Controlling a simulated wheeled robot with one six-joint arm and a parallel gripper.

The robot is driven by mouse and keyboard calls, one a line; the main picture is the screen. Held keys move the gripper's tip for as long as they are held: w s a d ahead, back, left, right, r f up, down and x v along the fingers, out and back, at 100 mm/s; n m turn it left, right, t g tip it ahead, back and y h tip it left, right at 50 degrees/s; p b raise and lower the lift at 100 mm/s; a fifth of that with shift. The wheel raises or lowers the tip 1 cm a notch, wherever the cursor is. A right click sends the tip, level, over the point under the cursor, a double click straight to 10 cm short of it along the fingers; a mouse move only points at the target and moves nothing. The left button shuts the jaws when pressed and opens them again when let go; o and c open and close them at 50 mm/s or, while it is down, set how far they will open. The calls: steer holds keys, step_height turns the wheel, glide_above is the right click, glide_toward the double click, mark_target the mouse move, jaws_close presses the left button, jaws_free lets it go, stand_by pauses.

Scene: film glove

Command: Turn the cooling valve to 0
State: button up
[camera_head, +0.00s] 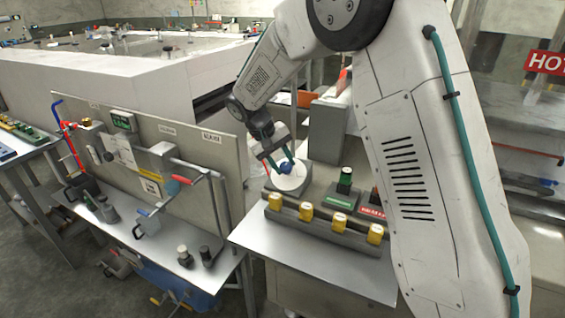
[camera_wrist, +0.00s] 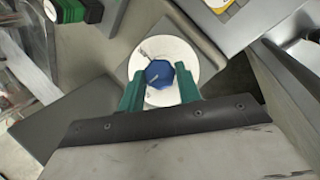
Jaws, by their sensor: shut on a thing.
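The cooling valve is a blue knob (camera_head: 286,168) on a round white dial (camera_head: 290,181), set on a grey block at the left end of a control panel. In the wrist view the blue knob (camera_wrist: 159,74) sits at the middle of the white dial (camera_wrist: 186,50), with a pale line on its face. My gripper (camera_head: 276,164) reaches down to the knob from above. In the wrist view its green fingers (camera_wrist: 160,92) stand on the left and right of the knob, shut on it. Dial markings are too small to read.
The panel carries a green button (camera_head: 345,176), a red-labelled control (camera_head: 373,206) and several yellow knobs (camera_head: 307,211) along its front. A board with pipes and levers (camera_head: 150,160) stands to the left. The bench (camera_head: 315,265) is bare in front of the panel.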

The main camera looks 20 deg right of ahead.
steer(key=shift+n+h, duration=0.3)
steer(key=shift+n, duration=0.3)
steer(key=shift+a+n, duration=0.1)
steer(key=shift+n, duration=0.2)
steer(key=o, duration=1)
steer(key=shift+c, duration=0.2)
steer(key=s+v, duration=0.1)
steer(key=v, duration=0.6)
steer(key=shift+w+a+r, duration=0.25)
steer(key=shift+w+r, duration=0.1)
steer(key=shift+w, duration=0.15)
